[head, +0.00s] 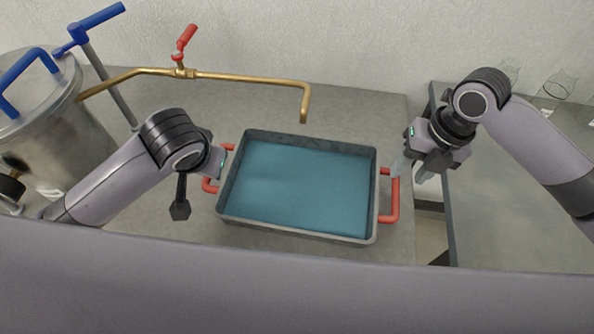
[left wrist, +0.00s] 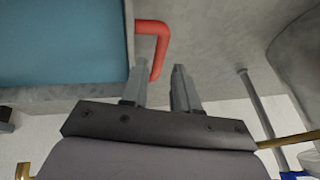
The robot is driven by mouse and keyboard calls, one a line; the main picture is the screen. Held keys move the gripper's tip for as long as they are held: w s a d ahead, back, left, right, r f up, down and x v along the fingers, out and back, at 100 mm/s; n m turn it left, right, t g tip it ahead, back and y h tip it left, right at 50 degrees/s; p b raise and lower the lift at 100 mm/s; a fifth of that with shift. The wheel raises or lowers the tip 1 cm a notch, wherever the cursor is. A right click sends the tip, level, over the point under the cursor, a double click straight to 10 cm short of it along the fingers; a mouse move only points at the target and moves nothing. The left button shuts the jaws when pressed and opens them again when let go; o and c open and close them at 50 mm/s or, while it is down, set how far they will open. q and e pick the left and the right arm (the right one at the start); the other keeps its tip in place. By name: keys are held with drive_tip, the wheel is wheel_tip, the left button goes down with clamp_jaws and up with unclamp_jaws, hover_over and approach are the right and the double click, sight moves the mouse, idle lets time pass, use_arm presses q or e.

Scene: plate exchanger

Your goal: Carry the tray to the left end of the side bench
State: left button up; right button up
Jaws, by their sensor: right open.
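The grey tray (head: 225,208) with a blue, liquid-like surface inside rests on a grey bench, with a red handle at each end. My left gripper (left wrist: 160,80) is open at the left red handle (head: 210,186); in the left wrist view the handle's bar (left wrist: 154,30) reaches between the two spread fingers. In the head view its fingers are mostly hidden by the wrist. My right gripper (head: 410,170) is open, with one finger close to the right red handle (head: 396,196); I cannot tell whether it touches. The side bench (head: 490,225) is at the right.
A gap separates the tray's bench (head: 350,110) from the side bench. A brass pipe (head: 240,77) with a red valve handle (head: 186,38) reaches over behind the tray. A metal vessel (head: 60,130) stands at the left. Glassware (head: 560,83) stands at the side bench's back.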

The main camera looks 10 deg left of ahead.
sight(397, 185)
use_arm(q)
drive_tip(key=shift+s, duration=0.1)
use_arm(e)
drive_tip(key=shift+s, duration=0.1)
use_arm(q)
drive_tip(key=shift+x, duration=3.55)
use_arm(e)
drive_tip(key=shift+a+f, duration=0.2)
drive_tip(key=shift+f, duration=0.95)
drive_tip(key=shift+a+f, duration=0.25)
drive_tip(key=shift+f, duration=0.95)
drive_tip(key=shift+a+f, duration=0.2)
drive_tip(key=shift+f, duration=0.95)
use_arm(q)
drive_tip(key=c, duration=0.3)
use_arm(e)
drive_tip(key=c, duration=0.3)
use_arm(q)
clamp_jaws()
use_arm(e)
clamp_jaws()
use_arm(q)
drive_tip(key=shift+r, duration=0.2)
use_arm(e)
drive_tip(key=shift+w+r, duration=0.1)
drive_tip(key=shift+w, duration=0.1)
